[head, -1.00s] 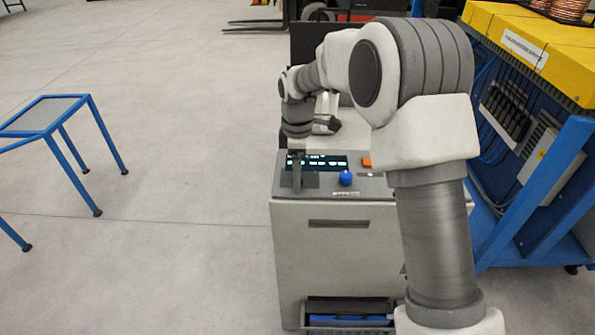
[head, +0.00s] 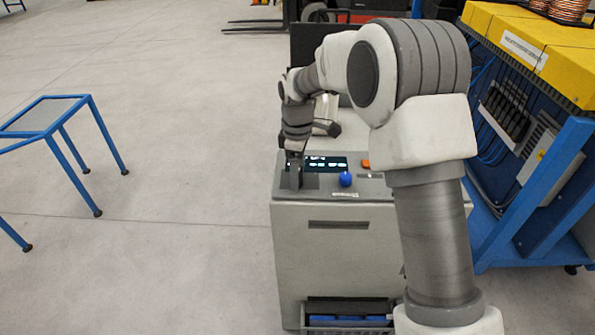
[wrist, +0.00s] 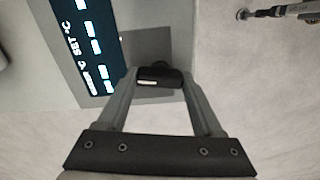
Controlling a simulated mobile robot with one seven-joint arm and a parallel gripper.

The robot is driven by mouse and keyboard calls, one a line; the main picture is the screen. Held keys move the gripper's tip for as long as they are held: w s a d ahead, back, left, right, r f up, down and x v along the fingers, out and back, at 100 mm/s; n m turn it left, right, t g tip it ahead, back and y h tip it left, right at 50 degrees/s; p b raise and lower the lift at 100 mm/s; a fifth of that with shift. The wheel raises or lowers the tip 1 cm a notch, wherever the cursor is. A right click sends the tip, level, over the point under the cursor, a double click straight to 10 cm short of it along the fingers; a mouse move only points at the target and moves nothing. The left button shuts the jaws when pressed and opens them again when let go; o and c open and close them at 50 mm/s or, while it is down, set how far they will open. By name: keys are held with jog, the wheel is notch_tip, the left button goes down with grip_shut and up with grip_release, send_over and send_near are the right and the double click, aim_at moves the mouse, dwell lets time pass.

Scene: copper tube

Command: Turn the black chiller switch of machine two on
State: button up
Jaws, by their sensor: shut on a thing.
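The black chiller switch (wrist: 160,76) is a small dark knob with a white mark in the wrist view. It sits on a grey panel beside a dark display (wrist: 90,45) with pale blue marks. My gripper (wrist: 160,82) has its two fingers on either side of the knob and is shut on it. In the head view my gripper (head: 295,180) is low at the left of the grey machine's top (head: 385,192). The knob is hidden there by my gripper. The display (head: 328,163) shows just right of and behind it.
A blue ball-shaped knob (head: 346,179) and an orange part (head: 366,164) sit on the machine top right of my gripper. A blue frame table (head: 45,117) stands at left. A blue rack with yellow blocks (head: 520,45) stands at right. The floor at left is mostly open.

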jog(key=m+p, duration=0.1)
jog(key=m, duration=0.4)
jog(key=shift+r, duration=0.1)
jog(key=shift+m+p, duration=0.35)
jog(key=shift+m, duration=2.05)
jog(key=o, duration=1.4)
jog(key=shift+c, duration=0.2)
notch_tip(320, 180, up, 17)
jog(key=p, duration=0.1)
jog(key=shift+r, duration=0.15)
